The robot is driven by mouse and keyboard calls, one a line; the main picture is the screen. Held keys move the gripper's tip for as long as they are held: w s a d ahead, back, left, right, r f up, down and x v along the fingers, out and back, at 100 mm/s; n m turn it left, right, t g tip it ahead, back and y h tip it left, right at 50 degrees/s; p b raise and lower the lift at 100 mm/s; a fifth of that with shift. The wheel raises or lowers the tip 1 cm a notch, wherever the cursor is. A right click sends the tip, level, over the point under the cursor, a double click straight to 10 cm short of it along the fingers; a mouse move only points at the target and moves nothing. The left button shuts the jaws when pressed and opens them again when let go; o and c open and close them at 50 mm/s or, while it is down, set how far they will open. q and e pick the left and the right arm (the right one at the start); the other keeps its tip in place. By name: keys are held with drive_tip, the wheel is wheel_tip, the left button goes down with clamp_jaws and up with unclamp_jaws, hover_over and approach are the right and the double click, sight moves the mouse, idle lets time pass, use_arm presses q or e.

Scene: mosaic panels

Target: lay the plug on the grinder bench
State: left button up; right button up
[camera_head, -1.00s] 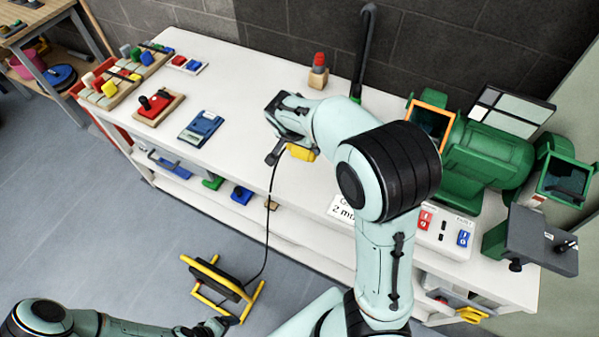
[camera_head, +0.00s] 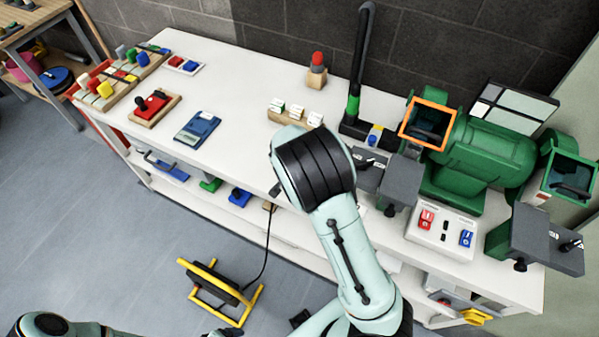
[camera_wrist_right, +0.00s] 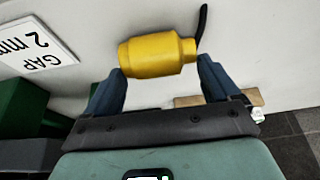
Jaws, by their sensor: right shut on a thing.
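The yellow plug (camera_wrist_right: 158,57) is held between the two fingers of my right gripper (camera_wrist_right: 160,82) in the right wrist view. A black cord leaves its right end. White surface shows behind the plug; I cannot tell whether they touch. In the head view my right arm hides the plug and gripper, near the front edge of the white grinder bench (camera_head: 235,75). The cord (camera_head: 268,235) runs down from there to the yellow-framed reel (camera_head: 215,285) on the floor. Only a bit of my left gripper (camera_head: 222,332) shows at the bottom edge; its jaw state is unclear.
The green grinder (camera_head: 480,155) and a switch box (camera_head: 440,235) stand on the bench's right part. A wooden block with cards (camera_head: 295,115) and a blue device (camera_head: 197,128) stand further left. Bench top between them is clear. A "GAP 2 mm" card (camera_wrist_right: 35,45) lies left of the plug.

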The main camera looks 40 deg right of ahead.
drive_tip(key=shift+f, duration=0.15)
drive_tip(key=o, duration=0.8)
drive_tip(key=shift+r, duration=0.25)
use_arm(q)
drive_tip(key=shift+w+r+p, duration=0.85)
drive_tip(key=shift+w+r, duration=0.1)
drive_tip(key=shift+r, duration=0.1)
use_arm(e)
drive_tip(key=v, duration=1.2)
